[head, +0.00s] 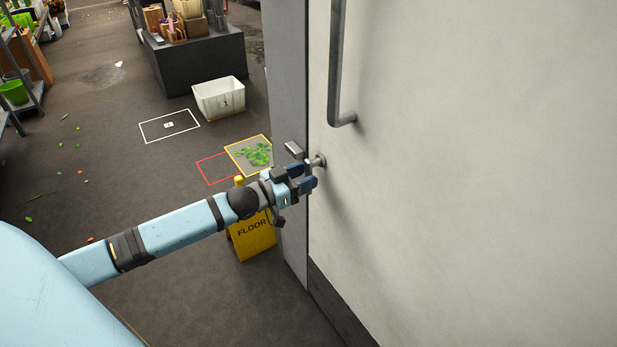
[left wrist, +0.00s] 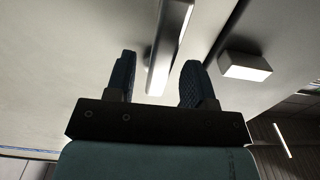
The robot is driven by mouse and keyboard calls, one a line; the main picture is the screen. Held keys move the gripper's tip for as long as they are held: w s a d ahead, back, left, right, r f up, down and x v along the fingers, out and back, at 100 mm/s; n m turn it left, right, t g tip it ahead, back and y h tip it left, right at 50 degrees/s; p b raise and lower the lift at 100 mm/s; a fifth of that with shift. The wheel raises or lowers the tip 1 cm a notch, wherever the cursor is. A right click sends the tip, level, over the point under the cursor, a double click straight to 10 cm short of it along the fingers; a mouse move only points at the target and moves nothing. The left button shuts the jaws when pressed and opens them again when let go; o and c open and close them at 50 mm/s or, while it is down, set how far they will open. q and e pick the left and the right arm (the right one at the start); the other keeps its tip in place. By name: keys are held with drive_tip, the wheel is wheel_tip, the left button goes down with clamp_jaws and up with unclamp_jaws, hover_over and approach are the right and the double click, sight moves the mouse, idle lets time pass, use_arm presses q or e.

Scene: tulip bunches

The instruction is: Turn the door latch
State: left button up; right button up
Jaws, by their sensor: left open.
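The door latch (head: 317,161) is a small grey metal fitting on the pale door, close to the door's left edge. My left gripper (head: 305,177) is at the latch and partly hides it. In the left wrist view, the grey latch bar (left wrist: 168,45) runs into the space between the two fingers of my open left gripper (left wrist: 157,80). My right gripper is not in view.
A long grey pull handle (head: 339,70) is on the door (head: 480,170) above the latch. A grey metal block (head: 294,150) is beside the latch and also shows in the left wrist view (left wrist: 245,66). A yellow floor sign (head: 252,235) stands below my arm. A white crate (head: 219,98) is farther back.

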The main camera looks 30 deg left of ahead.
use_arm(q)
drive_tip(key=shift+w+d, duration=0.3)
drive_tip(key=shift+w, duration=0.5)
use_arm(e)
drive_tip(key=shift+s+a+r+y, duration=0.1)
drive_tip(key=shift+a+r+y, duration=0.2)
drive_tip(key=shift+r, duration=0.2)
use_arm(q)
clamp_jaws()
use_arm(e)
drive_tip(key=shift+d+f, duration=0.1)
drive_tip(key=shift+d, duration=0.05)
